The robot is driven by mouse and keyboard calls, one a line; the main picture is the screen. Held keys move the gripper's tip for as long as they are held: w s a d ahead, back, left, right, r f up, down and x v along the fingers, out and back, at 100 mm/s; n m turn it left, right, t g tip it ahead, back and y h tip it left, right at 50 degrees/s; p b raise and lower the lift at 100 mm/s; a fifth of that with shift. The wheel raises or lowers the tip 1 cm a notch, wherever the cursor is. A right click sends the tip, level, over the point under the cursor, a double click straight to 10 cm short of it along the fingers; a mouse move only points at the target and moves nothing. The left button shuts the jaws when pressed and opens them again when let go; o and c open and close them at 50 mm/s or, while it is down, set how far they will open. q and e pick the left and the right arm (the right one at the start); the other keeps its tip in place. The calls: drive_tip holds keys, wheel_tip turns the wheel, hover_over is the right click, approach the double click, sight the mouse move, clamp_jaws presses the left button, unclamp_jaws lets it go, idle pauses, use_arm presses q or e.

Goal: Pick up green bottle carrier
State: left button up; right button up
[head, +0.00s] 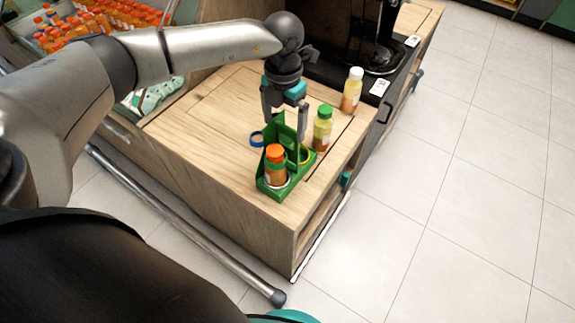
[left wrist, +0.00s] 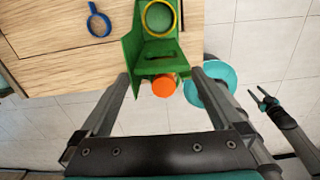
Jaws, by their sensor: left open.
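The green bottle carrier (head: 272,189) stands on the wooden counter near its front corner. It has an upright middle divider and holds one orange-capped bottle (head: 276,168) in its front compartment. A yellow-rimmed ring (head: 305,155) shows at its other compartment. My left gripper (head: 285,130) is open, pointing down above the carrier with its fingers apart around the upper divider. In the left wrist view, the carrier (left wrist: 150,48) and the orange cap (left wrist: 164,86) lie between the open fingers (left wrist: 160,73). My right gripper (left wrist: 257,93) shows small there, fingers apart and empty, away from the counter.
A green-capped bottle (head: 322,128) stands just right of the carrier. An orange-juice bottle with a white cap (head: 352,90) stands farther back, beside a black machine (head: 345,45). The counter's left part is clear.

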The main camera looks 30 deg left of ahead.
sight(288, 134)
use_arm(q)
drive_tip(key=shift+w+d+f+b, duration=0.1)
drive_tip(key=shift+w+f+b, duration=0.1)
drive_tip(key=shift+f, duration=1.2)
drive_tip(key=shift+w+d+f+b, duration=0.1)
drive_tip(key=shift+w+f+b, duration=0.1)
drive_tip(key=shift+f, duration=1.15)
drive_tip(key=shift+r, duration=0.1)
clamp_jaws()
